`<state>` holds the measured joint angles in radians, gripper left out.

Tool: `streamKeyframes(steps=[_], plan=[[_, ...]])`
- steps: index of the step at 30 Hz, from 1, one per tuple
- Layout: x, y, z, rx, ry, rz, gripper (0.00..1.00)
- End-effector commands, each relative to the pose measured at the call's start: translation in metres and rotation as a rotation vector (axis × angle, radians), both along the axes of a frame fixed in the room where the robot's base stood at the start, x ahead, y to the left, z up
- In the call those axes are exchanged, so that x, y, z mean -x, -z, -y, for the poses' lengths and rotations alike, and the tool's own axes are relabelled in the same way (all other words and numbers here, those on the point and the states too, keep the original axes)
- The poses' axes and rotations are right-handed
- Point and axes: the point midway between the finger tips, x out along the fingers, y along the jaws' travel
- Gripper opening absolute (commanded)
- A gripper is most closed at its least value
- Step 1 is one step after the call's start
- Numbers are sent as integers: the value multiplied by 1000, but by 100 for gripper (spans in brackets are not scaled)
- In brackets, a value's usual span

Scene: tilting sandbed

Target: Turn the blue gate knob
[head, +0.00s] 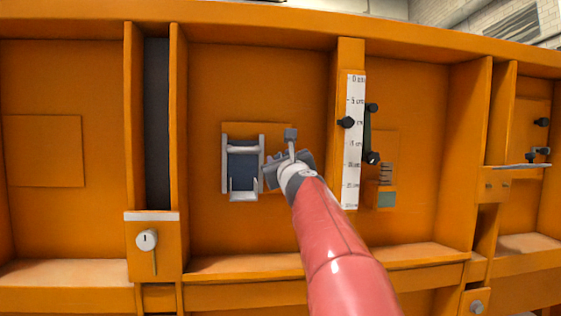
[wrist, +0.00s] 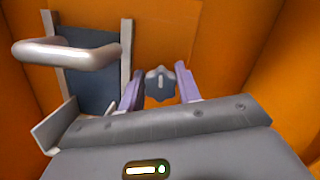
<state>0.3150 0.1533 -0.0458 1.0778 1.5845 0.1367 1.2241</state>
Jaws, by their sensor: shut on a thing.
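A blue-grey lobed knob (wrist: 160,84) with a pale mark on its face shows in the wrist view, at the right of the gate. My gripper (wrist: 157,76) has one purple finger on each side of it and is shut on it. In the head view my gripper (head: 275,158) is at the right edge of the gate, and I cannot make out the knob there. The gate is a dark blue plate (head: 243,168) between two pale rails, with a grey bar handle across its top. The plate (wrist: 90,75) and handle (wrist: 66,54) also show in the wrist view.
A white scale (head: 354,140) with black knobs stands on the orange post to the right. A spring and a green block (head: 387,199) are right of it. A white round dial (head: 147,240) is at lower left. Orange walls enclose the bay; its left part is clear.

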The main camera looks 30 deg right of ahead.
Motion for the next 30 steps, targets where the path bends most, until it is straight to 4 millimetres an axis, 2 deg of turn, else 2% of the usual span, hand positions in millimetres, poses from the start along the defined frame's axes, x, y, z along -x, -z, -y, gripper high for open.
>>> streamKeyframes(steps=[18,19,23,30], plan=[[-1,0,0,-41,-7,11,11],[-1,0,0,-40,-7,10,36],[0,0,0,-40,-7,10,53],[0,0,0,-39,-7,11,55]])
